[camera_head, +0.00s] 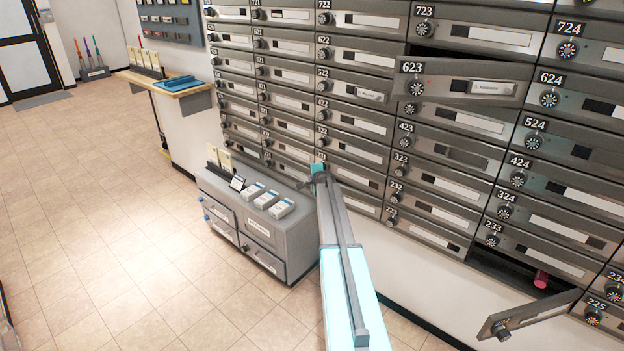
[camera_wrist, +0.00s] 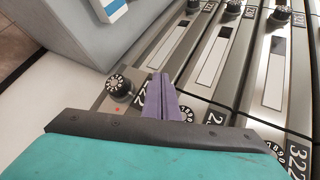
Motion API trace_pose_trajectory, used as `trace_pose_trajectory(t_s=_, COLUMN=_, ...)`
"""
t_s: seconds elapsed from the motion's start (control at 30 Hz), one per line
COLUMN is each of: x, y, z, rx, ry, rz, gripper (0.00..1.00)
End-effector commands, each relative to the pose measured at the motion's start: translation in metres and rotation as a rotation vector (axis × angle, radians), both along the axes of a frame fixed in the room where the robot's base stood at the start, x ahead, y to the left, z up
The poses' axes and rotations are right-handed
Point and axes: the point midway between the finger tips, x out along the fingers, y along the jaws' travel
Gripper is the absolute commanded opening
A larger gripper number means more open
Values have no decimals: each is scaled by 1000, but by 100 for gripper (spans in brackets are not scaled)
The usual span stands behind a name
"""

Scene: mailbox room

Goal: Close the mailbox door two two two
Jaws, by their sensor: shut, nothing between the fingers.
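The mailbox door two two two (camera_wrist: 208,62) shows in the wrist view as a grey panel with a window strip. Its label is partly covered by my fingers. A dark round dial (camera_wrist: 119,88) with a small red dot sits at its near end. My gripper (camera_wrist: 161,82) has its purple fingers together and empty, over the label and beside the dial. I cannot tell whether they touch the door. The panel looks nearly in line with its neighbours; I cannot tell if it is fully closed. In the head view my gripper (camera_head: 320,173) is at the low mailboxes and hides that door's dial end.
A grey cabinet (camera_head: 290,238) with boxes on top stands left of my arm, close to the mailbox wall. Door 623 (camera_head: 460,84) stands ajar. A lower right door (camera_head: 535,312) hangs wide open, with a pink item (camera_head: 541,280) inside. Tiled floor (camera_head: 90,220) is free at left.

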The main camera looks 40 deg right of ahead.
Motion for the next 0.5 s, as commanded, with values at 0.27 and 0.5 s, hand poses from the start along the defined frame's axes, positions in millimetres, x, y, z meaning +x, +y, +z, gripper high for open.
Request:
trace_pose_trajectory(t_s=0.27, x=4, y=9, z=0, rx=-1, ry=0, rz=9, gripper=0)
trace_pose_trajectory(t_s=0.5, x=1, y=23, z=2, rx=-1, ry=1, rz=10, gripper=0)
